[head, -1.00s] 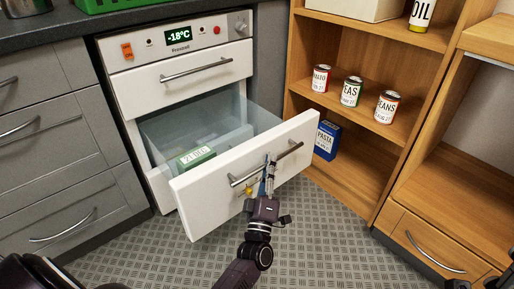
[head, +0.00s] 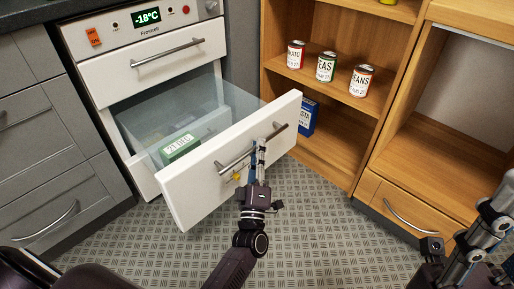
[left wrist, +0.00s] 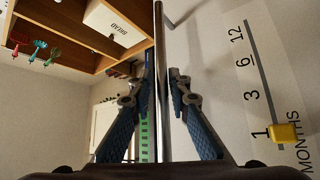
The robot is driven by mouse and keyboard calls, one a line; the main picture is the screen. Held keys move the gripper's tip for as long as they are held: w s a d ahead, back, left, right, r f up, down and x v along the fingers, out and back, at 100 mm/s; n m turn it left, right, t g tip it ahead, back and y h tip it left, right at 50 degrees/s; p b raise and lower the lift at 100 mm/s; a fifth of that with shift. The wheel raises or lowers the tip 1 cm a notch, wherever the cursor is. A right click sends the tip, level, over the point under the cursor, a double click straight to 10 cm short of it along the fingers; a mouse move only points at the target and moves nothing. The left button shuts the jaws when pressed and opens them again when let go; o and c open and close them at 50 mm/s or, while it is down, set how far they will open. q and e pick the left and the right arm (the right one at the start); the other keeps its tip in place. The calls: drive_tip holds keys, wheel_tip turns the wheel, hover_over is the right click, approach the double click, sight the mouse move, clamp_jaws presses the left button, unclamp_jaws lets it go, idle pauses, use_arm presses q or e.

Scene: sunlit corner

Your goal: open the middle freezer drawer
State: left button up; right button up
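The white freezer drawer (head: 215,182) below the top drawer is pulled far out, and its inside shows. Its front has a metal bar handle (head: 235,161). My left gripper (head: 259,150) is at this handle. In the left wrist view, the handle bar (left wrist: 160,35) runs between my two blue-padded fingers (left wrist: 160,85), which are close in on both sides of it. A green box (head: 180,147) marked "21 DEC" lies in the drawer. My right arm shows at the lower right; its fingers are not clear.
The top freezer drawer (head: 150,75) is shut, under a panel reading -18°C. Wooden shelves (head: 340,135) with cans and a blue pasta box (head: 307,118) stand close to the open drawer's right. Grey cabinets (head: 50,150) stand left. The patterned floor (head: 320,235) in front is clear.

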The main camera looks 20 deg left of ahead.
use_arm(q)
drive_tip(key=v, duration=1.2)
idle(0.3)
